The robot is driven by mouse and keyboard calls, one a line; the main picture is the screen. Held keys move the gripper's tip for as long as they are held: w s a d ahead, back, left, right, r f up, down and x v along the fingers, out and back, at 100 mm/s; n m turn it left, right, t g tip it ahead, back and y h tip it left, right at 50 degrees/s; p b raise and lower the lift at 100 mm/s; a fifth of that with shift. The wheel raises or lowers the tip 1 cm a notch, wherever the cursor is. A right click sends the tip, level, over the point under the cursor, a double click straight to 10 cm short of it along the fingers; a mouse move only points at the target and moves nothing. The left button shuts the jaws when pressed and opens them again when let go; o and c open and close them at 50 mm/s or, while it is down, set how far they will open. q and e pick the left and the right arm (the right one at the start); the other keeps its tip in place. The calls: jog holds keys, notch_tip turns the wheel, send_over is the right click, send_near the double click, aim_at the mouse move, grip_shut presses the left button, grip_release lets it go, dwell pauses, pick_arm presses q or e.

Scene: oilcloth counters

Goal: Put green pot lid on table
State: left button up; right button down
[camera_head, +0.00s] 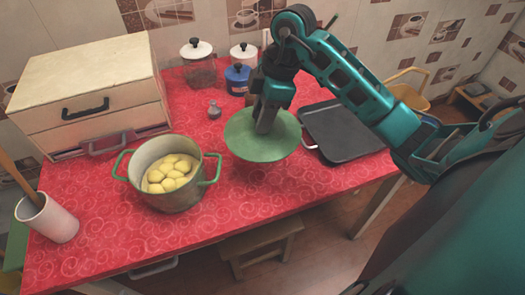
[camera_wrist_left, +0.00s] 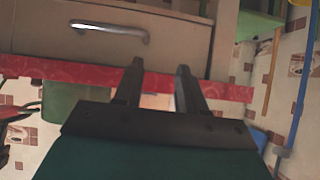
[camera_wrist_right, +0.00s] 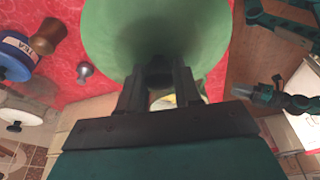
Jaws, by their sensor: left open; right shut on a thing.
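The green pot lid (camera_head: 248,142) is in my right gripper (camera_head: 265,126), above the red table (camera_head: 105,235) between the pot and the black tray. In the right wrist view the lid (camera_wrist_right: 120,30) fills the upper middle, with the right gripper (camera_wrist_right: 158,75) shut on its knob. The pot (camera_head: 172,201) with green handles stands uncovered on the table and holds several yellow potatoes (camera_head: 172,174). My left gripper (camera_wrist_left: 157,72) is open and empty in the left wrist view, near the table's red edge and a drawer front. It is out of the head view.
A wooden box with drawers (camera_head: 88,90) stands at the back left. A white utensil holder (camera_head: 48,220) is at the front left. Jars (camera_head: 198,62), a blue canister (camera_head: 237,78) and a small shaker (camera_head: 214,110) stand behind. A black tray (camera_head: 340,132) lies right. Front cloth is clear.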

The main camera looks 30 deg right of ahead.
aim_at(277, 125)
notch_tip(277, 125, down, 12)
jog(key=shift+r+b, duration=0.25)
jog(key=shift+b, duration=0.5)
jog(key=shift+f, duration=0.1)
jog(key=c, duration=0.8)
grip_release()
jog(key=p+v, duration=0.1)
jog(key=v, duration=1.1)
jog(key=shift+p, duration=0.4)
